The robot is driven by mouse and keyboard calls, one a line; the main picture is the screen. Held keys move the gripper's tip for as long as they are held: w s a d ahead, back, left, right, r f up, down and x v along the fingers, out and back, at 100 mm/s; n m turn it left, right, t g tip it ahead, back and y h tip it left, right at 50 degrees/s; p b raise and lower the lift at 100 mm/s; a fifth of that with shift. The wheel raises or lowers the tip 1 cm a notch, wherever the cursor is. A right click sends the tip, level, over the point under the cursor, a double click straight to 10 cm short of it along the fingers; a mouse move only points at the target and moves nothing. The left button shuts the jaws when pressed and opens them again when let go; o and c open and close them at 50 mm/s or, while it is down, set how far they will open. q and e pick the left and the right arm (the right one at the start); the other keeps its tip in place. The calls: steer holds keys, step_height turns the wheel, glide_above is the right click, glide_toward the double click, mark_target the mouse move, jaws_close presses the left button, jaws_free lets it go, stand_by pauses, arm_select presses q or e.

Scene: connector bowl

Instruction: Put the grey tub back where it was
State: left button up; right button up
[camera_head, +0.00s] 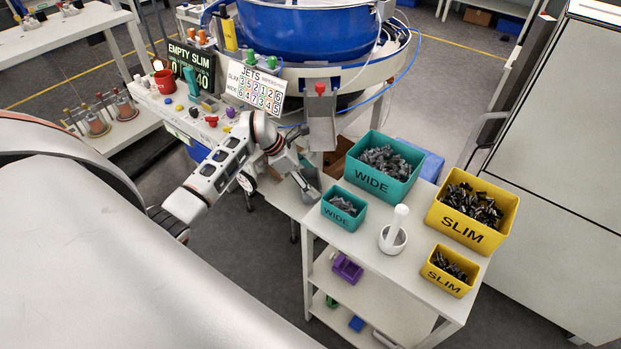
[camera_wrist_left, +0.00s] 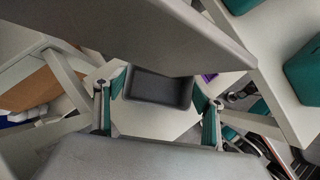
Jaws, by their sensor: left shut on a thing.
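My left gripper (camera_head: 296,178) reaches in from the left, below the metal chute (camera_head: 321,125) of the blue bowl feeder. The left wrist view shows its two teal-padded fingers (camera_wrist_left: 160,94) closed on opposite sides of the grey tub (camera_wrist_left: 158,102). The tub's dark inside looks empty. In the head view the grey tub (camera_head: 311,186) is small and partly hidden by the gripper, near the left edge of the white table (camera_head: 382,259). I cannot tell whether it touches a surface. My right gripper is not in view.
Two teal WIDE bins (camera_head: 371,185) (camera_head: 336,214), two yellow SLIM bins (camera_head: 445,223) (camera_head: 437,279) and a white mortar with pestle (camera_head: 393,238) occupy the table. A control panel with knobs and a sign (camera_head: 256,87) stands behind my left arm. A tall grey cabinet (camera_head: 560,150) is at right.

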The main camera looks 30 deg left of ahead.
arm_select(q)
steer(key=shift+f, duration=0.15)
steer(key=o, duration=1.2)
steer(key=shift+c, duration=0.2)
steer(key=shift+r, duration=0.2)
steer(key=v, duration=1.2)
steer(key=shift+b, duration=0.45)
